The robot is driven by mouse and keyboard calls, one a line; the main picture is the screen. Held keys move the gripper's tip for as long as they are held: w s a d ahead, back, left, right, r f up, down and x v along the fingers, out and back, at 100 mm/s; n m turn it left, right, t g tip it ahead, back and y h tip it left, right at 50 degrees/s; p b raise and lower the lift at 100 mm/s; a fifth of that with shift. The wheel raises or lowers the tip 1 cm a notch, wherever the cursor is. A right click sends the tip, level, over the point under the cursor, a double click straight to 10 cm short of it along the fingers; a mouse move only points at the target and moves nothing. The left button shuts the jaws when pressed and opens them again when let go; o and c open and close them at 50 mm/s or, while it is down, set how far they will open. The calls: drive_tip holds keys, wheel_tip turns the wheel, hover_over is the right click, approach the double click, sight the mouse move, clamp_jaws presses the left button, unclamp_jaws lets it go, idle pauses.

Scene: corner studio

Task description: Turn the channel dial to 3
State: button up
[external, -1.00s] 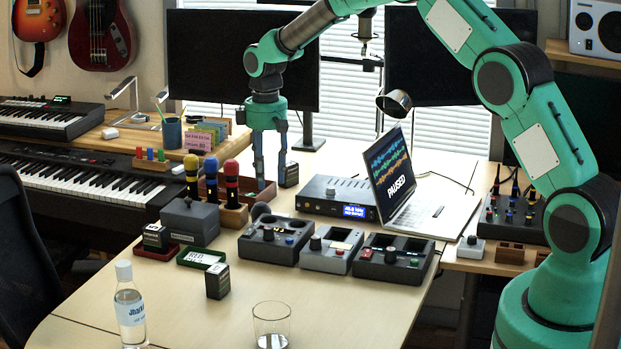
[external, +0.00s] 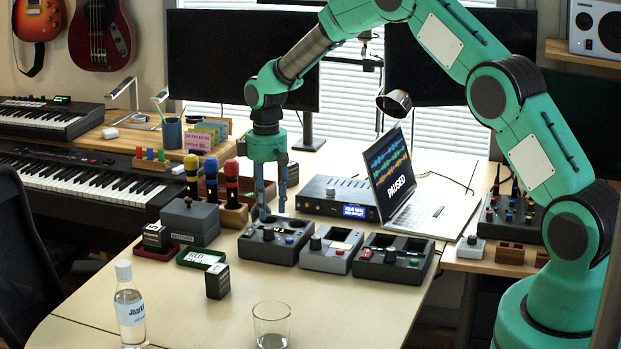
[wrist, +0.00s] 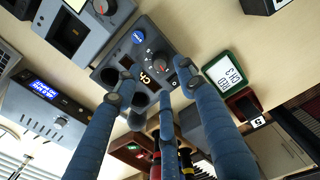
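The dark grey unit (external: 268,247) at the left of a row of three units stands on the table. In the wrist view this unit (wrist: 107,62) has a blue round label, a lit display (wrist: 145,76), round openings and a dial (wrist: 160,62) with a red pointer. Digits around the dial are too small to read surely. My gripper (external: 273,212) points down over the back of this unit. In the wrist view its blue fingers (wrist: 158,82) are apart, with nothing held between them. A green-framed card (wrist: 225,80) reads "CH3"; its tray (external: 200,259) lies left of the unit.
Two similar units (external: 331,250) (external: 394,259) stand to the right. An amplifier (external: 338,197) with a blue display and a laptop (external: 410,195) stand behind. Colored microphones (external: 231,182) and a grey box (external: 190,222) are close on the left. The front table holds a bottle (external: 130,310) and glass (external: 271,325).

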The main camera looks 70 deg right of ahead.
sight(270, 226)
drive_tip(key=shift+f+b, duration=0.45)
drive_tip(key=shift+f, duration=2.55)
clamp_jaws()
